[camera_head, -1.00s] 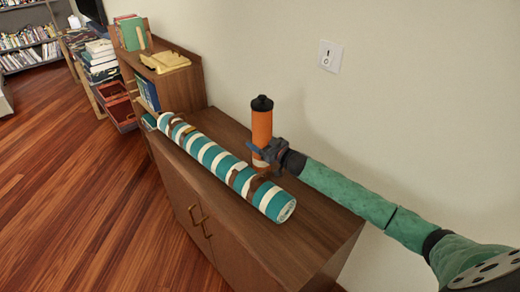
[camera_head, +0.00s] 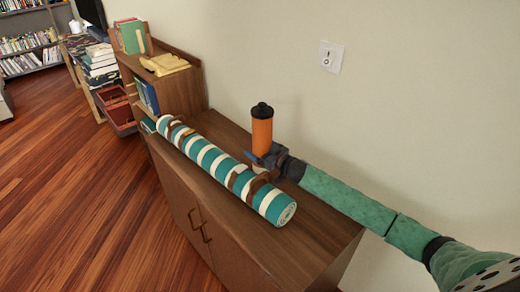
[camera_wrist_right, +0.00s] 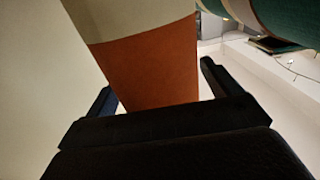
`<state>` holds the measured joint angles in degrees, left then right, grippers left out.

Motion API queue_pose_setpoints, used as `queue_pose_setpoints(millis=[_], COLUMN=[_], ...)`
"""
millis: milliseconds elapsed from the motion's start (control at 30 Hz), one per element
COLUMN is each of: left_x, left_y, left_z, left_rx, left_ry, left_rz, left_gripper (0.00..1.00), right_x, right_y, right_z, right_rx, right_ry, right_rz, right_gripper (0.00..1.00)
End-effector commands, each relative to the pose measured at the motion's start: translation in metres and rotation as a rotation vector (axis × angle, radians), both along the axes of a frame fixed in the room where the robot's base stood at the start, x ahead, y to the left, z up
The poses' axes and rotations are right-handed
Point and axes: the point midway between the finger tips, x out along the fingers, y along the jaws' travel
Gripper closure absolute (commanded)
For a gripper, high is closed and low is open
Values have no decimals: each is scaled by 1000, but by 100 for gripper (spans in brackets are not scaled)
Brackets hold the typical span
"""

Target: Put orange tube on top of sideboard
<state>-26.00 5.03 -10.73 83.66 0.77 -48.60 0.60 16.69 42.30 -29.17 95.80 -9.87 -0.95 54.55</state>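The orange tube (camera_head: 262,135), with a black cap and a pale lower end, stands upright on the sideboard top (camera_head: 322,225), behind a striped roll. My right gripper (camera_head: 262,160) is low at the tube, reaching in from the right. In the right wrist view, the tube (camera_wrist_right: 155,70) is between the two black fingers (camera_wrist_right: 155,95), with a visible gap at the right finger, so the gripper looks open around it. The tube's base is partly hidden by the roll and gripper. My left gripper is not in view.
A teal-and-white striped roll (camera_head: 212,160) with brown straps lies along the sideboard's front, close to the tube. A small shelf (camera_head: 185,90) with books and a yellow object (camera_head: 165,64) stands at the far end. The wall is just behind; the sideboard's right end is bare.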

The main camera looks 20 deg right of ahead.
Motion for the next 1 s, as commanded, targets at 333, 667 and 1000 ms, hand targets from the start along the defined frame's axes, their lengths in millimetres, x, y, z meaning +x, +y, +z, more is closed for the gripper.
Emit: queue_pose_setpoints(millis=[333, 667, 1000], left_x=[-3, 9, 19], left_y=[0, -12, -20], left_z=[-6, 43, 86], left_rx=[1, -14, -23], left_ry=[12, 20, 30], left_rz=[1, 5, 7], left_gripper=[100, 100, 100], right_x=[-10, -54, -93], right_y=[-5, -25, -43], right_z=[-1, -3, -1], right_rx=[-1, -2, 0], right_ry=[0, 1, 1], right_rz=[0, 0, -1], right_gripper=[11, 11, 11])
